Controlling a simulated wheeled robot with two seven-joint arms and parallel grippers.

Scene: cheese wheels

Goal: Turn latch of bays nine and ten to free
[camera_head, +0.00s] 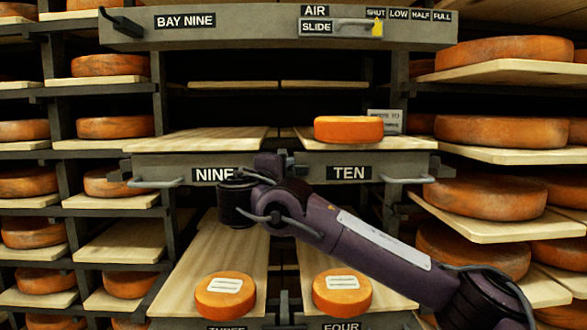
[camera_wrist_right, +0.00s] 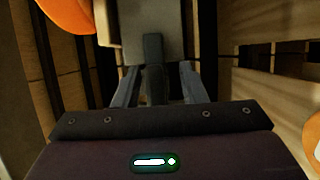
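The shelf fronts labelled NINE (camera_head: 213,175) and TEN (camera_head: 349,173) sit side by side. A small dark latch piece (camera_head: 291,163) shows between them, partly hidden by my right arm. In the right wrist view a dark upright bar (camera_wrist_right: 153,50), which looks like the latch handle, stands against a pale grey block. My right gripper (camera_wrist_right: 156,85) has its two fingers apart, one on each side of this bar, with gaps visible. In the head view the right gripper (camera_head: 268,165) is small and its fingers are hard to make out. My left gripper is out of view.
A cheese wheel (camera_head: 348,129) and a small card (camera_head: 385,121) are on board ten; board nine (camera_head: 200,141) is bare. Cheeses sit on boards three and four below. The BAY NINE panel (camera_head: 270,30) with the air slide (camera_head: 352,22) is above. Loaded racks flank both sides.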

